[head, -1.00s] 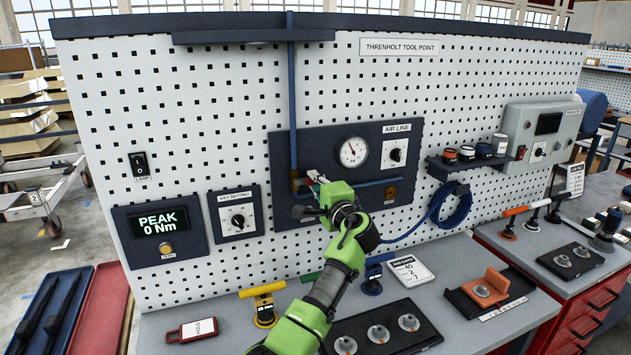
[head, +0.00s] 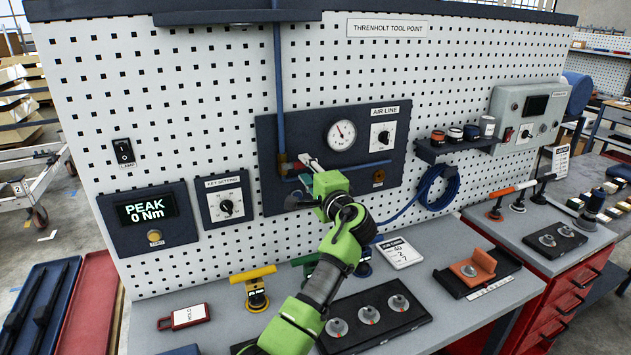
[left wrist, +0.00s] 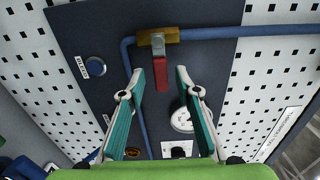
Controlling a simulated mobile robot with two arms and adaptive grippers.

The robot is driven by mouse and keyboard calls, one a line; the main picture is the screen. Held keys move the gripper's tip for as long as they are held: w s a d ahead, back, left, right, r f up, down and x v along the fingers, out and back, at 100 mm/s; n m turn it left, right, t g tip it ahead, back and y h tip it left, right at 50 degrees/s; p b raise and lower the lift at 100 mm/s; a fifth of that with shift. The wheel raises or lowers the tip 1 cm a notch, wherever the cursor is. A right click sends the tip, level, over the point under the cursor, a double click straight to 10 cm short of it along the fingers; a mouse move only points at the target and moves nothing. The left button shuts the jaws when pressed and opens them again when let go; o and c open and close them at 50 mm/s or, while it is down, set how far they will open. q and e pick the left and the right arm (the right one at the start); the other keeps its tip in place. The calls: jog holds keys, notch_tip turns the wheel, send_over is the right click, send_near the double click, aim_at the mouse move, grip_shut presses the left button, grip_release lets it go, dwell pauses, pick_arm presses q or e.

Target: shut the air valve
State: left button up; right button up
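The air valve has a brass body (left wrist: 158,38) on a blue pipe (left wrist: 240,34) and a red lever (left wrist: 160,73). In the left wrist view the lever stands square across the supply pipe. My left gripper (head: 309,162) is at the valve. In the left wrist view its fingers (left wrist: 160,78) are open, one on each side of the lever, with gaps between; I cannot tell the depth. My right gripper is not in view.
A pressure gauge (head: 342,135) and a dial (head: 382,136) sit right of the valve. A blue hose coil (head: 437,190) hangs at right. Several tools and trays stand on the bench (head: 222,290) below.

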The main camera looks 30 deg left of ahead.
pick_arm(q)
jog(key=v, duration=0.8)
jog(key=shift+s, duration=0.25)
jog(key=shift+d, duration=0.1)
